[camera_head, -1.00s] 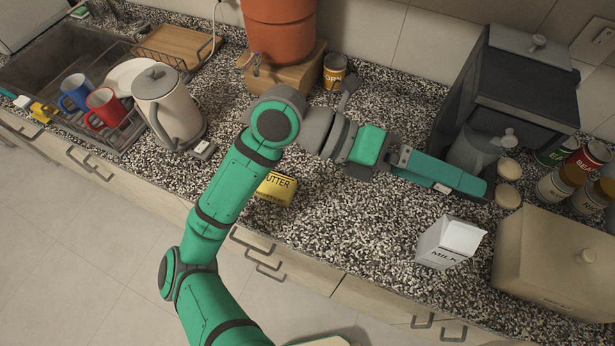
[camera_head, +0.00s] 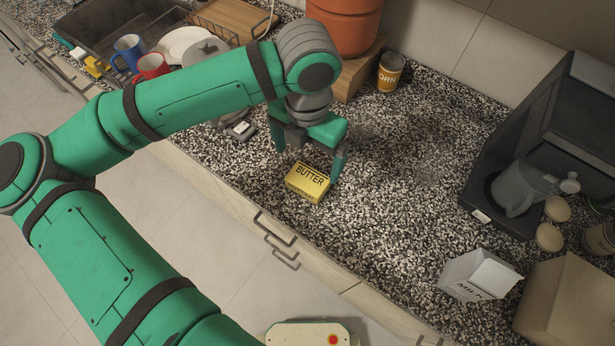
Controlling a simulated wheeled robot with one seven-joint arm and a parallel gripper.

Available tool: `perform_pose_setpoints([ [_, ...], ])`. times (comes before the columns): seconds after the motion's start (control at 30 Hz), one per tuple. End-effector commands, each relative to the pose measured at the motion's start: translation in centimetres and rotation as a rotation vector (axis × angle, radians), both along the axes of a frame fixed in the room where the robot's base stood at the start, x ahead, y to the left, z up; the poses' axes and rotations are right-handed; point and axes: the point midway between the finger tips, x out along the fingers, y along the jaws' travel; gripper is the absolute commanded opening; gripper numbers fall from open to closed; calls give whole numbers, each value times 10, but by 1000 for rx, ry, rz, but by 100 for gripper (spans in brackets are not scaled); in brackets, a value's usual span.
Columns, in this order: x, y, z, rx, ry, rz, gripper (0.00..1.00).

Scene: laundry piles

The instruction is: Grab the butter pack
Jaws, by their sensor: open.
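The yellow butter pack (camera_head: 308,183) lies on the speckled counter near its front edge, its black BUTTER label facing up. My gripper (camera_head: 308,162) points down at it from above and behind. Its two green fingers are apart, one to the left of the pack and one to the right. The right finger's tip is close to the pack's right end; I cannot tell whether it touches. Nothing is held. My arm hides the kettle's body and part of the counter at left.
A corn can (camera_head: 390,72) and a terracotta pot (camera_head: 345,25) on a wooden block are behind. The counter's middle right is clear.

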Motion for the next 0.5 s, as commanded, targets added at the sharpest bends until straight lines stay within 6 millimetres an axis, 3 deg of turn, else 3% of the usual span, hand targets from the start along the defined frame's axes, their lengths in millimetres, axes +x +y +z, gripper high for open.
perform_pose_setpoints([
  [0.23,-1,-4,-37,-3,4,-8,96],
  [0.5,-1,-2,-55,-4,3,-2,96],
])
